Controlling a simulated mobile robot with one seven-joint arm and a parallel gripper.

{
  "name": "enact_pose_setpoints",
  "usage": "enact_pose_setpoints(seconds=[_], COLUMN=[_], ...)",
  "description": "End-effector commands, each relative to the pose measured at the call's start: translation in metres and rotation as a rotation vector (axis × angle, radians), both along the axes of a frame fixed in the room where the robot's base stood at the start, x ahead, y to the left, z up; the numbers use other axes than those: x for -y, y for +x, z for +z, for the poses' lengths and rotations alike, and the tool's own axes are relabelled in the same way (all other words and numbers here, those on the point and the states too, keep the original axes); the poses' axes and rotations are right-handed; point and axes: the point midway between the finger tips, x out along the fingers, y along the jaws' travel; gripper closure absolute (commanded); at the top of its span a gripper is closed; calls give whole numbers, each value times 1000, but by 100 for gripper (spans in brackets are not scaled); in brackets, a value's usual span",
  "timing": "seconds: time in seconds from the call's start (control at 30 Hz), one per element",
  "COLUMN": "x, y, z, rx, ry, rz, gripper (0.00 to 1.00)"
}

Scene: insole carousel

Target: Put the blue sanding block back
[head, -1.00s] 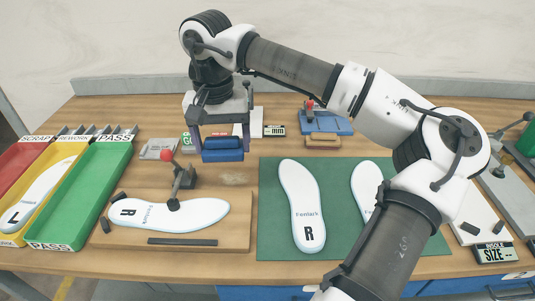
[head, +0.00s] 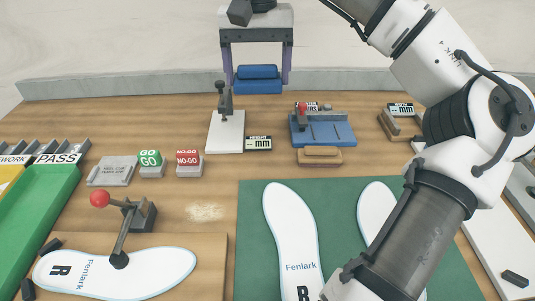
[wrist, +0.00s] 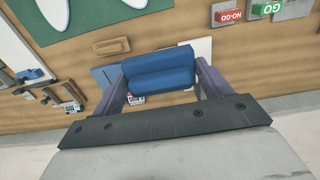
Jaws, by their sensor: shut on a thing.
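The blue sanding block (head: 257,80) is held between the two fingers of my gripper (head: 256,76), raised above the back of the bench. In the wrist view the block (wrist: 161,70) sits between the purple fingers of my gripper (wrist: 160,78). A patch of pale dust (head: 205,212) lies on the bare wood right of the clamp. A tan wooden block (head: 320,155) lies in front of the blue gauge fixture (head: 322,130).
A height gauge on a white plate (head: 225,132) stands below and left of the held block. GO (head: 150,162) and NO-GO (head: 189,162) blocks stand left. A red-knobbed clamp (head: 140,215) presses a white insole (head: 115,272). A green mat (head: 340,225) holds two insoles.

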Motion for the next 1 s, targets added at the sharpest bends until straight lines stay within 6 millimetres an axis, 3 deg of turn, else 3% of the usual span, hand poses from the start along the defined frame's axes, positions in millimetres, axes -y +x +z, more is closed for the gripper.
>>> enact_pose_setpoints(seconds=[0.5, 0.77, 1.0], x=[0, 0, 0], y=[-1, 0, -1], z=[-129, -151, -184], rx=[-2, 0, -2], ry=[0, 0, 2], rz=[1, -2, -1], gripper=[41, 41, 41])
